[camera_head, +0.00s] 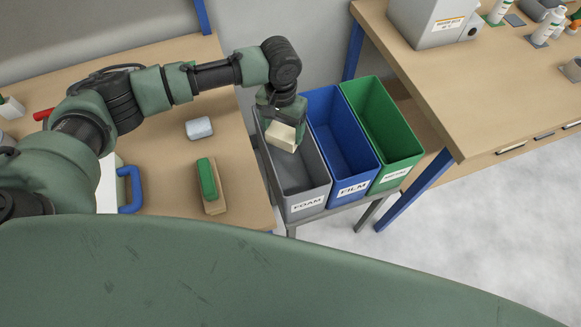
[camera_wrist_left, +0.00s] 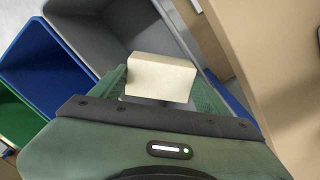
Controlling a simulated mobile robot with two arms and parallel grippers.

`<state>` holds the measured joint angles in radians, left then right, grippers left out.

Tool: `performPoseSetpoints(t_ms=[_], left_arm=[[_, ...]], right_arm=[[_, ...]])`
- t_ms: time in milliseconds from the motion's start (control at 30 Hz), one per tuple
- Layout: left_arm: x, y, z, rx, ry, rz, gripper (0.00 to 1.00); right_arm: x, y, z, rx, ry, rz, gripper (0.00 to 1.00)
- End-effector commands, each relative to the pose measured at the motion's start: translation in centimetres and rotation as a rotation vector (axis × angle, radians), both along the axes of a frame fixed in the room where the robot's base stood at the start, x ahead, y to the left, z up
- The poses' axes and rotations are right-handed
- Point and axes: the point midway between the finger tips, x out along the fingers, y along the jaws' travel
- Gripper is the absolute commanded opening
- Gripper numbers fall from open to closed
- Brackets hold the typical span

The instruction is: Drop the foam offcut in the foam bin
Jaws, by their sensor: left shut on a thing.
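The foam offcut is a cream block (camera_head: 282,136) held over the far half of the grey bin labelled FOAM (camera_head: 307,197). My left gripper (camera_head: 284,124) is shut on it. In the left wrist view the foam block (camera_wrist_left: 161,77) sits between the fingers of my left gripper (camera_wrist_left: 160,85), with the grey foam bin (camera_wrist_left: 92,32) beyond it. The bin's visible floor looks empty. I cannot tell exactly how high the block is above the bin's rim. My right gripper is not in view.
A blue bin labelled FILM (camera_head: 336,137) and a green bin (camera_head: 381,124) stand right of the grey one. Another bench (camera_head: 435,95) stands at right.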

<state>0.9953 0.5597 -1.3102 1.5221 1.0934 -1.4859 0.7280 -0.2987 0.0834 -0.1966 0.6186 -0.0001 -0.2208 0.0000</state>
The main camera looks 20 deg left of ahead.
Motion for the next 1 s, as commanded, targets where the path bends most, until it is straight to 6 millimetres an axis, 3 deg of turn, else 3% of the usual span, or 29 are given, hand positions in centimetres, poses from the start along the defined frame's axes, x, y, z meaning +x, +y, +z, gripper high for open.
performPoseSetpoints(t_ms=[267, 300, 367, 667, 1000], left_arm=[[0.0, 0.0, 0.0, 0.000, -0.001, 0.000, 0.39], [0.0, 0.0, 0.0, 0.000, -0.001, 0.000, 0.87], [0.0, 0.0, 0.0, 0.000, -0.001, 0.000, 1.00], [0.1, 0.0, 0.4, -0.001, -0.002, 0.000, 1.00], [0.1, 0.0, 5.7, -0.002, -0.005, -0.001, 1.00]], right_arm=[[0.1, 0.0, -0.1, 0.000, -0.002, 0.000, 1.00], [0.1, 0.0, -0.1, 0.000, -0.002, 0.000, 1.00], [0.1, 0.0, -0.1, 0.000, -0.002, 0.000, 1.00], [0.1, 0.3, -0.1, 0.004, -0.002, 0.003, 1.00], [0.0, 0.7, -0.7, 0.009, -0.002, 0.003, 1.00]])
